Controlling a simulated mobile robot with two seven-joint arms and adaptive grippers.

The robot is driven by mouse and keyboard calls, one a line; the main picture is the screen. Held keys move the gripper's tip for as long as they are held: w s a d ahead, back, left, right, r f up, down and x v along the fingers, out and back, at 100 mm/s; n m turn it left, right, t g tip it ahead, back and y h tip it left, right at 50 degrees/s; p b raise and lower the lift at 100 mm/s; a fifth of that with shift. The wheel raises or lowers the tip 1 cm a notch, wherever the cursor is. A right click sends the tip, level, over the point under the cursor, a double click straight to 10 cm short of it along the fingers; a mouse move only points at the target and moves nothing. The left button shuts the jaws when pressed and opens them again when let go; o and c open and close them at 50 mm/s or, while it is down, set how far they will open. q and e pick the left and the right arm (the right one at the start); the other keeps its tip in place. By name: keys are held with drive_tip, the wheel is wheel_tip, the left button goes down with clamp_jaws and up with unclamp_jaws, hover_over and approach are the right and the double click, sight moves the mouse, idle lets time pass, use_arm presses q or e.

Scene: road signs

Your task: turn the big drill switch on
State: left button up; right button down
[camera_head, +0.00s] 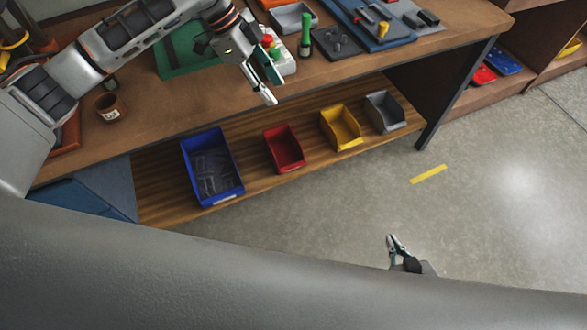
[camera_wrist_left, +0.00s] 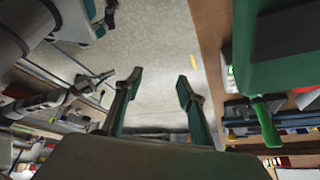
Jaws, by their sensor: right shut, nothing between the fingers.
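A white box with a red and a green button (camera_head: 270,43) sits on the workbench and is partly hidden by my left gripper. I cannot tell for certain whether it is the drill switch. My left gripper (camera_head: 266,84) is just in front of the box, over the bench's front edge, pointing down. In the left wrist view my left gripper (camera_wrist_left: 159,79) is open, with floor visible between its fingers. My right gripper (camera_head: 393,239) is low over the floor at the bottom right, shut and empty, far from the bench. No drill is clearly recognisable.
On the workbench (camera_head: 150,120) are a green base (camera_head: 185,50), a green upright tool (camera_head: 305,38), a grey bin (camera_head: 292,17) and a brown cup (camera_head: 110,106). Blue (camera_head: 212,168), red (camera_head: 284,148), yellow (camera_head: 341,127) and grey bins (camera_head: 385,111) stand on the lower shelf.

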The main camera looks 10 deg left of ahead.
use_arm(q)
drive_tip(key=s+d+f+n+t, duration=0.2)
drive_tip(key=f+n, duration=0.1)
drive_tip(key=f, duration=0.3)
drive_tip(key=s+d+f+n+t+h, duration=0.1)
drive_tip(key=s+d+f+n+t, duration=0.1)
drive_tip(key=f, duration=0.5)
drive_tip(key=s+d+f+n+t+h, duration=0.1)
drive_tip(key=s+d+f+n+t, duration=0.1)
drive_tip(key=f, duration=0.5)
drive_tip(key=shift+s+d+n+t+p, duration=0.3)
drive_tip(key=shift+s+d+n+p, duration=0.25)
drive_tip(key=shift+s+n, duration=0.45)
use_arm(e)
drive_tip(key=shift+s+r, duration=0.4)
drive_tip(key=shift+s, duration=0.1)
use_arm(q)
drive_tip(key=shift+w+d+f, duration=0.1)
